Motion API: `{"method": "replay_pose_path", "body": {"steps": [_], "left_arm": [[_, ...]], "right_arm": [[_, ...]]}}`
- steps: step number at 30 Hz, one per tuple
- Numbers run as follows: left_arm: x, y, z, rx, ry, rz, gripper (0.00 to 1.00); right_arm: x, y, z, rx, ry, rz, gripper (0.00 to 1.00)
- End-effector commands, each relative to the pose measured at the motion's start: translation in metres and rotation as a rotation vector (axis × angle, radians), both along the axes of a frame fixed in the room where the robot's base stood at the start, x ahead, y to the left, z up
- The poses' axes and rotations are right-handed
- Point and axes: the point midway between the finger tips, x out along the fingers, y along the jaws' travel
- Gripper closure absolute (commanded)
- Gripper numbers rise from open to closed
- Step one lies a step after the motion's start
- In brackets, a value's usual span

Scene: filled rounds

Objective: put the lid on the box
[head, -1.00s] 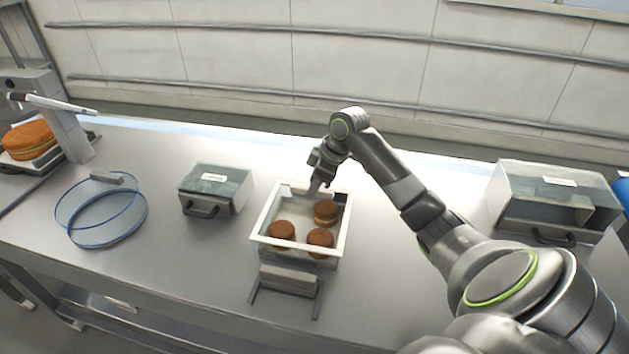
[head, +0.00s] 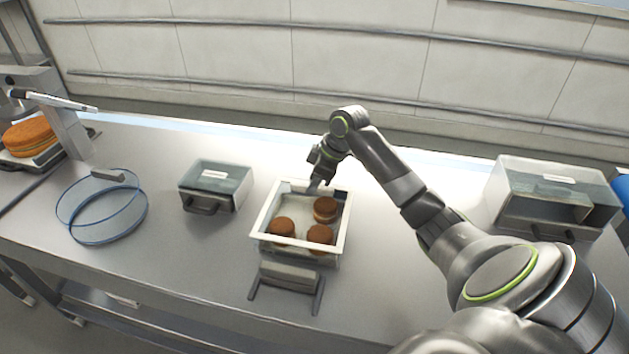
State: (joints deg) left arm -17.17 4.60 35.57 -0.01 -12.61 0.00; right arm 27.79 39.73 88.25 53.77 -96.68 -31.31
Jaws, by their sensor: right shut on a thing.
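The box (head: 337,259) is clear-walled with a broad white rim, on the table in the middle of the head view. Brown filled rounds (head: 319,234) show inside it. My right gripper (head: 315,188) points down at the box's back edge, its tips at or just inside the white rim. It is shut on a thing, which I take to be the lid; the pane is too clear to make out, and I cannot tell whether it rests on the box. My left gripper is not in view.
A grey stand-like piece (head: 289,275) sits before the box. A small clear box (head: 215,185) and a blue-rimmed round tub (head: 102,208) stand left. A larger clear box (head: 555,197) stands right. A big round (head: 30,137) lies far left.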

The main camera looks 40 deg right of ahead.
Motion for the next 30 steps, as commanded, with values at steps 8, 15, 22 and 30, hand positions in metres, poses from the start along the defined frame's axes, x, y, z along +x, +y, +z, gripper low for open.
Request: {"method": "replay_pose_path", "body": {"steps": [8,15,22,30], "left_arm": [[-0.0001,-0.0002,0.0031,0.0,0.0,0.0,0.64],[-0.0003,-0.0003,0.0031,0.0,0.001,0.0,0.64],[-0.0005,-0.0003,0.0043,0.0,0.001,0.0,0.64],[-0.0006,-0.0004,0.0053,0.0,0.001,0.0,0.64]], "right_arm": [[-0.0001,0.0002,0.0,0.0,0.0,0.0,1.0],[-0.0002,0.0002,-0.0003,0.001,0.001,0.0,1.0],[-0.0003,0.0003,-0.0021,0.001,0.001,0.0,1.0],[-0.0002,0.0003,-0.0051,0.001,0.001,0.0,0.79]]}}
